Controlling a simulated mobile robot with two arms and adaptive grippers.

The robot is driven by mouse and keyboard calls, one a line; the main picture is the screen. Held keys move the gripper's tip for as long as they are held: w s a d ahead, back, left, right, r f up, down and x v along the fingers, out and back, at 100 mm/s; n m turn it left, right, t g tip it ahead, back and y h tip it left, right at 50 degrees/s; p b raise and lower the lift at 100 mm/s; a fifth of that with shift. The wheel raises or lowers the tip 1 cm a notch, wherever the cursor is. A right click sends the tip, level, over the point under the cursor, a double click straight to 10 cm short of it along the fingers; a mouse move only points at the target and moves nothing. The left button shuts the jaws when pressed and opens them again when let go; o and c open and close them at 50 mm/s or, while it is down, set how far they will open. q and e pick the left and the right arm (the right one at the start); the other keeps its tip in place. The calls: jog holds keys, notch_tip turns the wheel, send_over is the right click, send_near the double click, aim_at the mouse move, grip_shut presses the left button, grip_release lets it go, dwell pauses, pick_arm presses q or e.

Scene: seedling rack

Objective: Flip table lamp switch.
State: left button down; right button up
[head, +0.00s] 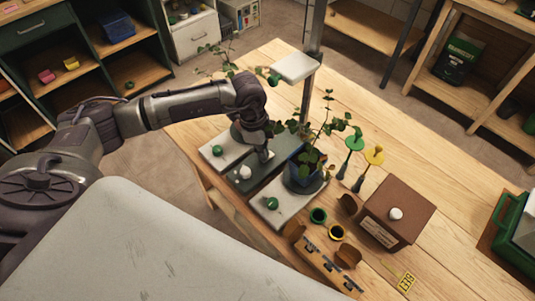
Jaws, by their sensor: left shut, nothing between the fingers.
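A pale flat panel (295,66) stands over the wooden table beside a dark upright post and may be the lamp head. Below it is a dark green base strip (275,178) between two pale plates. A white knob (243,172) sits at the strip's near end; I cannot tell whether it is the lamp switch. My left gripper (265,156) points down over the strip, shut and empty, just behind and right of the white knob. Contact with the strip cannot be made out. My right gripper is not in view.
A blue potted plant (297,172) stands close right of my gripper. Green and yellow markers (375,156), a brown box (398,212) and small holders stand farther right.

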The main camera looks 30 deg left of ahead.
pick_arm(q)
jog(key=shift+f, duration=0.35)
jog(key=shift+r+p, duration=2.75)
jog(key=shift+r, duration=0.85)
jog(key=shift+f, duration=0.1)
